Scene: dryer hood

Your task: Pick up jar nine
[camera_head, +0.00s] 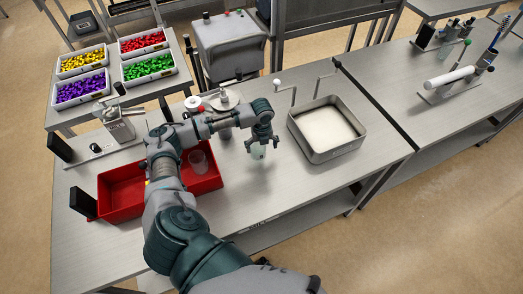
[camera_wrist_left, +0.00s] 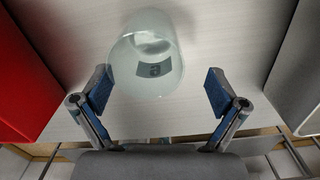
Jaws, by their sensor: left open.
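A translucent jar (camera_head: 258,153) stands on the grey table between the red bin and the metal pan. My left gripper (camera_head: 262,143) is above and around the jar's near side in the head view. In the left wrist view its two fingers (camera_wrist_left: 159,92) are spread apart, with the jar just beyond and between them, not clasped. My right gripper is in neither view.
A red bin (camera_head: 120,192) with a clear jar (camera_head: 198,161) in it stands to the left. A metal pan (camera_head: 322,151) of white material stands close on the right. A scale-like device (camera_head: 224,98) is behind. The table's front strip is clear.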

